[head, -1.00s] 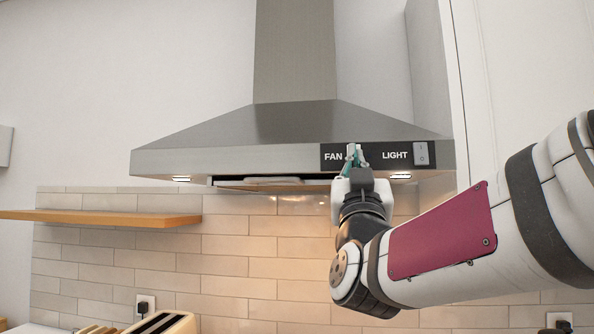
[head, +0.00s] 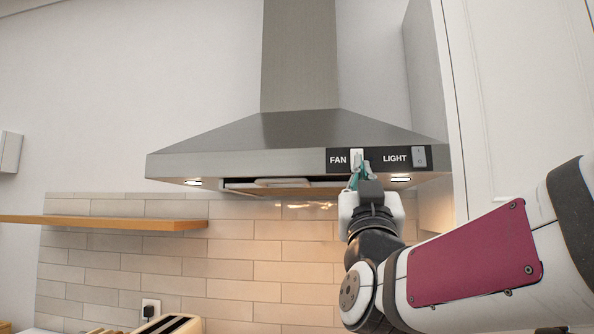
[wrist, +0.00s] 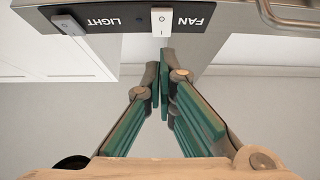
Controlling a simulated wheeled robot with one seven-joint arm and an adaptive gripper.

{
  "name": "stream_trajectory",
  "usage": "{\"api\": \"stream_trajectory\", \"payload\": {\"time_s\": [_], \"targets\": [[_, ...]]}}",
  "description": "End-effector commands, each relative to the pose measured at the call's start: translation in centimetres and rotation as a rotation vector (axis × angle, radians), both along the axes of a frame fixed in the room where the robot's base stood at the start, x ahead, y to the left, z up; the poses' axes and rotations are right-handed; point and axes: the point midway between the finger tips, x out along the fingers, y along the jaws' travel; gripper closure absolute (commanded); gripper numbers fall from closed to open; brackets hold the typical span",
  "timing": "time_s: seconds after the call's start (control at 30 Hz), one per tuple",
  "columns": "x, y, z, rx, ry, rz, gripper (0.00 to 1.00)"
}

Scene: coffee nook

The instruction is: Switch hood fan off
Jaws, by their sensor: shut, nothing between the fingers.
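The hood fan switch (head: 357,157) is a white rocker on the black panel at the hood's front edge, just right of the FAN label. It also shows in the wrist view (wrist: 162,21), upside down, with its 0 and I marks. Which side is pressed in is hard to tell. My gripper (head: 357,174) is shut and empty, its green fingers pointing up just below the switch. In the wrist view the fingertips (wrist: 164,62) lie close to the switch's I end; whether they touch it is unclear.
The light switch (head: 419,156) sits to the right on the same panel (head: 376,158). The steel hood (head: 300,130) overhangs the tiled wall, with a wooden shelf (head: 110,222) at left and a tall white cabinet (head: 510,90) at right. A toaster (head: 170,326) stands below.

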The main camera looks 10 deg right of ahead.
Motion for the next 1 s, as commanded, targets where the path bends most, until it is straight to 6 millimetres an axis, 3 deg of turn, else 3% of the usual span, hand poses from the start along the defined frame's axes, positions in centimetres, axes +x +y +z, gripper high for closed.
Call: {"api": "stream_trajectory", "payload": {"time_s": [0.43,1.0], "targets": [[-3.4,1.1,-5.1,0.0,0.001,-0.001,1.0],[-4.0,1.3,-5.8,0.0,0.001,-0.001,1.0]]}}
